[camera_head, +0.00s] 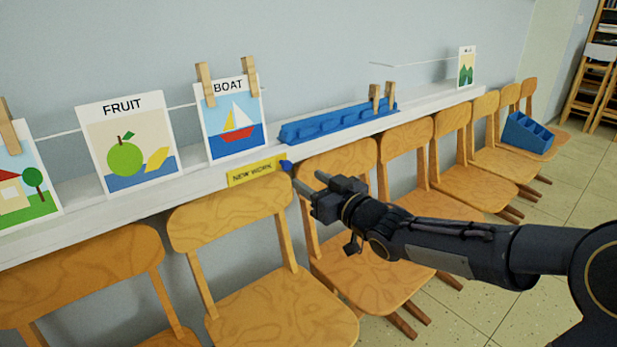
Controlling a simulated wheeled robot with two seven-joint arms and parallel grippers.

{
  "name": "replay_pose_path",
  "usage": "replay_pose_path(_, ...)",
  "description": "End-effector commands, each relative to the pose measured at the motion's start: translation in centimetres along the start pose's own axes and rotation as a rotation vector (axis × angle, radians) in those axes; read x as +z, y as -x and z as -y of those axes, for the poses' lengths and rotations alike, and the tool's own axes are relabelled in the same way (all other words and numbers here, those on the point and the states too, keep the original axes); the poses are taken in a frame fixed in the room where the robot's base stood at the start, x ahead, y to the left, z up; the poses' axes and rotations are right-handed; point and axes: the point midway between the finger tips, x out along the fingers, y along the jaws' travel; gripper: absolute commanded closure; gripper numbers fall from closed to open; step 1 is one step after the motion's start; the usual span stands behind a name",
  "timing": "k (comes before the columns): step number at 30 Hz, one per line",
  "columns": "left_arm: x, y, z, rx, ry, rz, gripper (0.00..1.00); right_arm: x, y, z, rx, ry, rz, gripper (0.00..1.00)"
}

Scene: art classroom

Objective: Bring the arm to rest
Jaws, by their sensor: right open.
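My right arm comes in from the right edge. Its gripper (303,180) is open and looks empty, in front of the shelf edge and above a chair, close to the right end of the yellow NEW WORK label (257,171). A small blue piece (286,166) shows just past the fingertips; I cannot tell whether they touch it. My left gripper is out of view.
A white shelf (80,212) bears a FRUIT card (126,146), a BOAT card (231,119) with wooden clips, and a blue tray (330,123) with clothespins (375,97). Wooden chairs (240,237) line the wall below. A blue bin (527,134) sits on a far chair. Tiled floor (540,220) is clear at right.

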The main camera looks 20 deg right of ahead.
Motion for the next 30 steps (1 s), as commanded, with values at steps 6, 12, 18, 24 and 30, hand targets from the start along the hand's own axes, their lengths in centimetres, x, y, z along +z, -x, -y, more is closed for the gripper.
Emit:
replay_pose_path(6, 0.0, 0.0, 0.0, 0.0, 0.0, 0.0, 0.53, 0.0, 0.0, 0.0, 0.0, 0.0, 0.0, 0.55)
replay_pose_path(12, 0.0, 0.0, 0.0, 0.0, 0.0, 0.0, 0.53, 0.3, 0.7, -0.1, 0.031, 0.003, 0.04, 0.55)
replay_pose_path(18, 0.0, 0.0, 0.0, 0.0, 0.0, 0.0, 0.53, 3.5, 8.3, -0.6, 0.231, -0.049, 0.34, 0.55)
replay_pose_path(24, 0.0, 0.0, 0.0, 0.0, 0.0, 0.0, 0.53, 9.3, 19.2, 2.6, 0.319, -0.255, 0.679, 0.55)
replay_pose_path(30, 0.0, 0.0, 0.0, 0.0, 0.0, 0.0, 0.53, 12.8, 25.7, 7.3, 0.251, -0.426, 0.869, 0.55)
